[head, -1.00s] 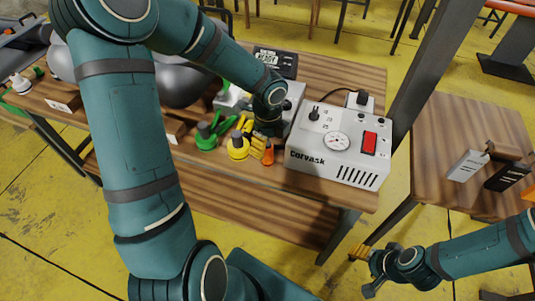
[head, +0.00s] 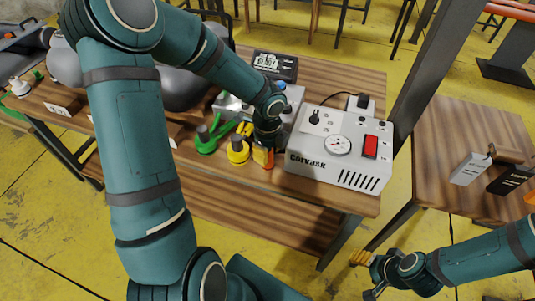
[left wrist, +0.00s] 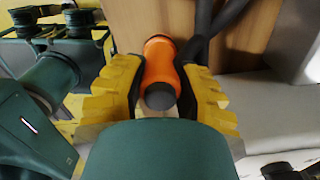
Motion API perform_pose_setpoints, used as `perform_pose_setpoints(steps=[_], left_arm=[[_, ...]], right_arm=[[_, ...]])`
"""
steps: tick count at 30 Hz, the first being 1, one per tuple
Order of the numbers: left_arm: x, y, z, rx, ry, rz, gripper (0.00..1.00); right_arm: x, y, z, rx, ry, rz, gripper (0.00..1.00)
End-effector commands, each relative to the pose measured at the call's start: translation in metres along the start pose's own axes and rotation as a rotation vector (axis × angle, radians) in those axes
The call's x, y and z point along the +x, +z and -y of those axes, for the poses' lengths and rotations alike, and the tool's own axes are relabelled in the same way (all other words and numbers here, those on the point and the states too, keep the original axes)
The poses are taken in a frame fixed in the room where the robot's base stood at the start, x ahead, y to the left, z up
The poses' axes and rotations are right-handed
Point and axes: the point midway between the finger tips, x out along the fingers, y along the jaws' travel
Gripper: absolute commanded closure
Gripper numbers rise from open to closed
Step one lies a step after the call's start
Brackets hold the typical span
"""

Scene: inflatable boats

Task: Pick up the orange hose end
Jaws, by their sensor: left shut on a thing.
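The orange hose end (head: 269,164) is at the front edge of the wooden table, just left of the white pump box. In the left wrist view the orange hose end (left wrist: 162,62) has a dark tip and sits between yellow ridged fingers. My left gripper (head: 264,156) is shut on it; in the left wrist view the gripper (left wrist: 160,85) has a finger on each side. The arm hides part of the hose end in the head view. My right gripper (head: 366,274) is low at the right, away from the tables; its finger gap is unclear.
A yellow hose end (head: 238,150) and a green hose end (head: 205,140) stand close left of my left gripper. The white Corvask pump box (head: 338,148) stands close to its right. A second wooden table (head: 450,140) is at the right.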

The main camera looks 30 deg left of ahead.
Motion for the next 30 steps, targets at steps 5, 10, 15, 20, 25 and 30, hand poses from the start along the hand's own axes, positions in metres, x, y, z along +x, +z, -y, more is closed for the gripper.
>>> perform_pose_setpoints(steps=[5, 10, 15, 20, 25, 30], left_arm=[[-0.017, 0.0, 0.0, 0.001, -0.003, 0.001, 1.0], [-0.051, 0.0, 0.001, -0.001, -0.003, 0.002, 1.0], [-0.081, 0.0, 0.0, 0.0, -0.002, 0.002, 1.0], [-0.099, 0.0, 0.0, 0.0, -0.001, 0.001, 1.0], [-0.119, 0.0, 0.0, 0.0, -0.001, 0.0, 1.0], [-0.138, 0.0, 0.0, 0.0, 0.0, 0.0, 1.0]], right_arm=[[-0.007, 0.0, 0.003, 0.0, 0.0, 0.002, 0.34], [-0.019, 0.001, 0.007, 0.001, 0.0, 0.008, 0.34], [-0.028, 0.003, 0.011, 0.002, -0.001, 0.013, 0.34], [-0.035, 0.002, 0.013, 0.003, 0.0, 0.012, 0.34], [-0.05, 0.0, 0.019, 0.003, 0.0, 0.011, 0.34], [-0.067, -0.002, 0.025, 0.003, 0.0, 0.011, 0.34]])
